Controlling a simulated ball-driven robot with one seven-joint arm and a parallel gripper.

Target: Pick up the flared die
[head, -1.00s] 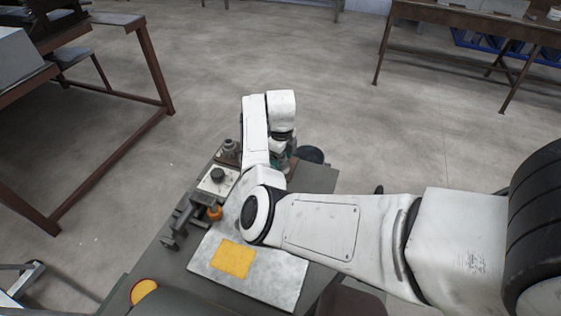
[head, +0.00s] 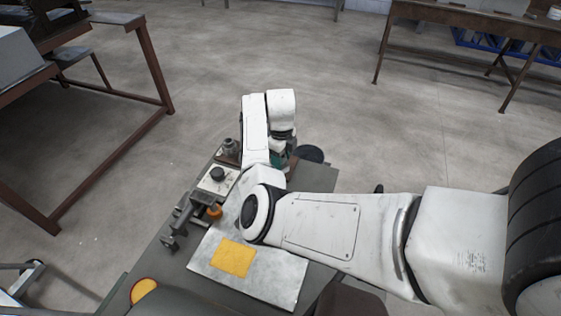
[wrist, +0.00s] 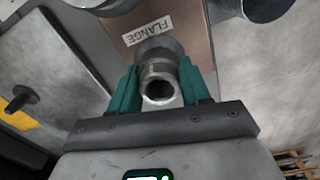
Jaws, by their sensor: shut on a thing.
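The flared die (wrist: 160,68) is a grey metal hollow piece with a wider collar and a round open end. In the wrist view it sits between the two teal fingers of my gripper (wrist: 158,88), which is shut on it. Behind the die is a brown board (wrist: 192,38) with a label reading FLANGE. I cannot tell whether the die still touches the board. In the head view my gripper (head: 278,160) is at the far end of the bench, and my own arm hides most of it and the die.
The bench holds a metal piece (head: 230,148), a pale plate with a black knob (head: 217,175), a dark clamp-like tool with an orange part (head: 214,211), and a grey sheet with a yellow patch (head: 232,257). A dark round object (head: 311,153) is right of my gripper.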

